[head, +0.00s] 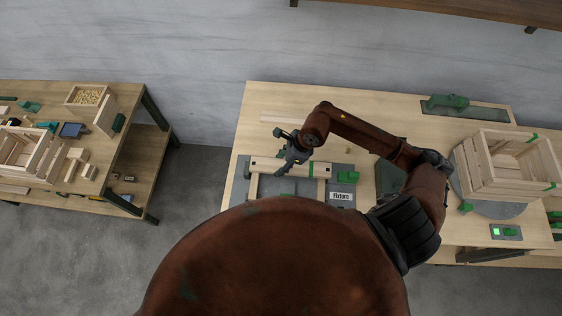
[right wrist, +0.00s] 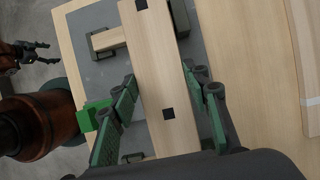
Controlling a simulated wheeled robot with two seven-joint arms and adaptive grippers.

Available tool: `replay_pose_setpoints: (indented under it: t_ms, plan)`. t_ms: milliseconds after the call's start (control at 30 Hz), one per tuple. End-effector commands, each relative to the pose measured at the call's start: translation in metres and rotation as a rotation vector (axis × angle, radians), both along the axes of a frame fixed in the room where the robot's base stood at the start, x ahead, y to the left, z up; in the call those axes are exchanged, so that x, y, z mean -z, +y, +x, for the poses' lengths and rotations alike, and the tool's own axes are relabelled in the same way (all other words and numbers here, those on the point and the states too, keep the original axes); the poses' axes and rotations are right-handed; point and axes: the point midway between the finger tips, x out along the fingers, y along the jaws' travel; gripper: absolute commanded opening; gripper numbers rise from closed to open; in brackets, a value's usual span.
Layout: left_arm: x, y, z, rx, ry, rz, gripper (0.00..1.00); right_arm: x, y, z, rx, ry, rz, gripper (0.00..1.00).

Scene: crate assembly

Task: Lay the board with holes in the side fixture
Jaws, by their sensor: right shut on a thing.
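The board with holes (head: 262,164) is a pale plank with dark square holes; it also shows in the right wrist view (right wrist: 155,75). It lies across or just above the grey side fixture (head: 341,187); I cannot tell whether it touches. A shorter wooden slat (right wrist: 108,40) runs crosswise under it. My right gripper (head: 283,157) is shut on the board, with its green-padded fingers (right wrist: 160,105) along both long edges. My left gripper (right wrist: 43,53) shows small at the left of the right wrist view, its fingers apart and empty.
Green blocks (head: 347,177) stand on the fixture. A slatted crate (head: 508,165) stands on a round plate at the right. A thin plank (head: 290,118) lies behind the fixture. Another table (head: 130,205) with parts stands at the left, across a floor gap.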

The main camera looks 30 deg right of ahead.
Motion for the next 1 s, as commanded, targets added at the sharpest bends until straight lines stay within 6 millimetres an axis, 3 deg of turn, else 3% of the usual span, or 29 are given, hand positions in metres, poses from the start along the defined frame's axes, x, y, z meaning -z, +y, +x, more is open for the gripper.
replay_pose_setpoints:
  t_ms: [500,1000]
  plan:
    - [0.035,-0.003,-0.003,0.000,0.005,-0.002,0.64,0.054,-0.001,0.000,-0.002,0.001,-0.002,0.15]
    - [0.037,-0.003,-0.002,0.001,0.002,-0.003,0.64,0.055,0.000,0.000,-0.002,0.000,0.000,0.15]
